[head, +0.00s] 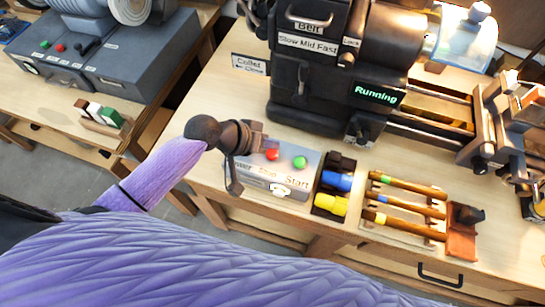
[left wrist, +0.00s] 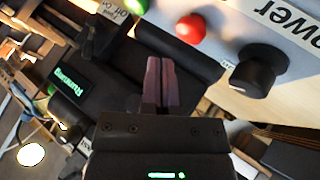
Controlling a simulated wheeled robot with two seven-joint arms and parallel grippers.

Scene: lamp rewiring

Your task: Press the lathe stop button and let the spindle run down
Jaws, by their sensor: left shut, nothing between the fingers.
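The grey control box (head: 262,178) stands at the front of the lathe bench, with a red button (head: 272,154) above a partly legible label and a green button (head: 299,162) above "Start". The left wrist view also shows the red button (left wrist: 190,28), the green button (left wrist: 138,5) and a black knob (left wrist: 258,75) beside "Power". My left gripper (head: 258,136) is shut and empty, just left of the red button in the head view. In the wrist view its fingertips (left wrist: 160,62) appear apart from the button. The dark lathe (head: 310,70) shows a green "Running" display (head: 378,95). My right gripper is out of view.
Right of the box lie a black holder with blue and yellow items (head: 330,204), a rack of wooden-handled tools (head: 405,208) and an orange-and-black item (head: 462,232). A clear guard (head: 465,40) covers part of the lathe. A second bench (head: 50,105) stands left.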

